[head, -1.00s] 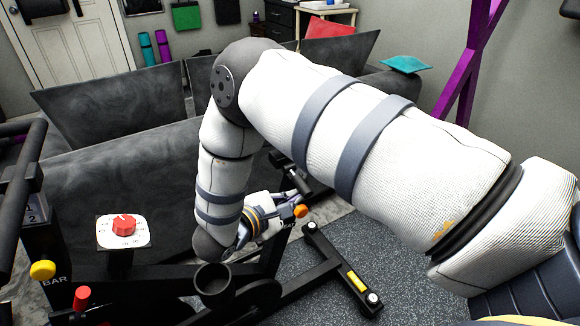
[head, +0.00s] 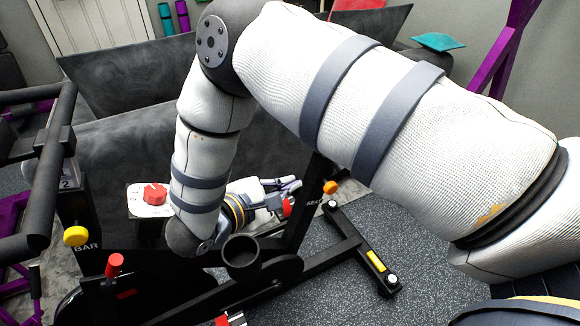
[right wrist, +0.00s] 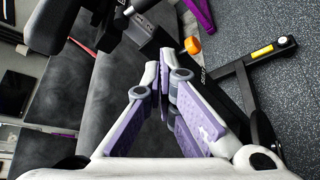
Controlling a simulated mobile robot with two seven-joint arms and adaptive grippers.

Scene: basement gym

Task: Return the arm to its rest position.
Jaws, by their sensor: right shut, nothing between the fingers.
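My right arm (head: 385,100), in white padding with grey bands, comes in from the right, bends at a dark elbow joint and hangs down over an exercise bike. My right gripper (head: 292,186) points right, beside the bike's frame and left of the orange seat knob (head: 330,187). In the right wrist view its purple-padded fingers (right wrist: 163,80) meet at the tips, with nothing between them. The forearm covers part of the white plate with the red dial (head: 154,193). My left gripper is not in view.
The bike has a yellow knob (head: 76,236), a red lever (head: 115,264), a cup holder (head: 241,256) and a black floor foot (head: 368,250). Dark grey panels (head: 130,80) stand behind. A purple frame (head: 500,55) is at right. Speckled floor (head: 450,240) lies clear right of the bike.

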